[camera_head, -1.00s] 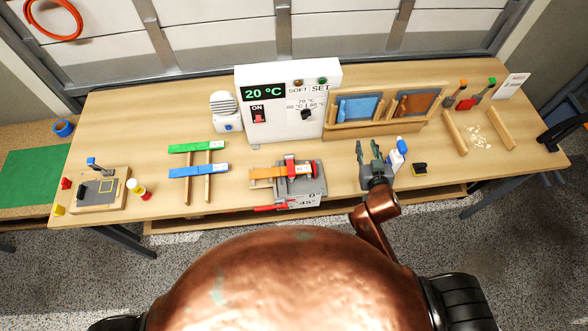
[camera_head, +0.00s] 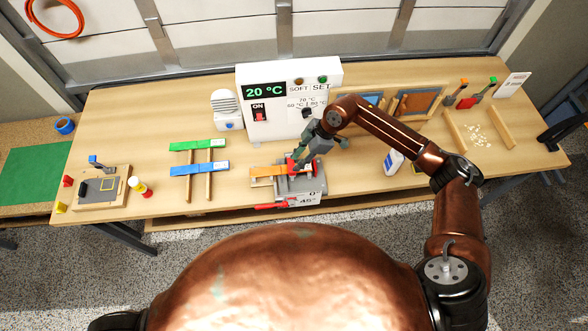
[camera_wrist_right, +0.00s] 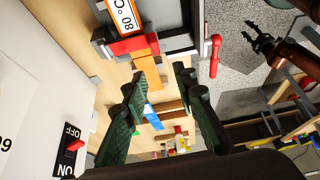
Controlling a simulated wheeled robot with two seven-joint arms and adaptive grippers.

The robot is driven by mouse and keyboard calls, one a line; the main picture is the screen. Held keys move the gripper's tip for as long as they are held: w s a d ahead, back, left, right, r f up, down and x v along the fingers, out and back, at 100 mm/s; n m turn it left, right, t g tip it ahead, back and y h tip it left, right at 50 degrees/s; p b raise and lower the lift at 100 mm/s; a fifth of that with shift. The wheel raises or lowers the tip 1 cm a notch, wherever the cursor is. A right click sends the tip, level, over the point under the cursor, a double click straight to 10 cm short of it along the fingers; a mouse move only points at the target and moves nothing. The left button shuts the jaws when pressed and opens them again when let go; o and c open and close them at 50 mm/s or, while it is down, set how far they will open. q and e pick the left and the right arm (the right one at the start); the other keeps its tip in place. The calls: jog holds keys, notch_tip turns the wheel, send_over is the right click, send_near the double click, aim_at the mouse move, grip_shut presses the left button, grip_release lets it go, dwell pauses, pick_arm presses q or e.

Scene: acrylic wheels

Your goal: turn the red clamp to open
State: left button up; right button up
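The red clamp (camera_head: 291,164) sits across an orange strip (camera_head: 262,171) on a grey bench fixture (camera_head: 310,186). In the right wrist view the red clamp (camera_wrist_right: 130,45) shows beside an 80 °C label at the upper left. My right gripper (camera_head: 317,152) is over the fixture, close above and behind the clamp, and partly covers it in the head view. In the right wrist view its two green fingers (camera_wrist_right: 160,75) stand apart with nothing between them. Whether a finger touches the clamp cannot be told. My left gripper (camera_wrist_right: 250,33) shows at the upper right there, fingers apart and empty.
A red lever (camera_head: 270,206) sticks out at the fixture's front. The white control box (camera_head: 285,95) stands right behind. Blue (camera_head: 199,170) and green (camera_head: 197,146) strips lie on rails to the left. A white bottle (camera_head: 393,161) stands to the right.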

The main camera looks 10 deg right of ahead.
aim_at(291, 164)
jog(key=shift+h, duration=0.4)
jog(key=x, duration=0.2)
jog(key=d+p+x, duration=0.1)
jog(key=x, duration=0.4)
jog(key=shift+w+d+f+p, duration=0.15)
jog(key=shift+f+p, duration=0.15)
jog(key=shift+f, duration=0.25)
jog(key=shift+c, duration=0.2)
grip_shut()
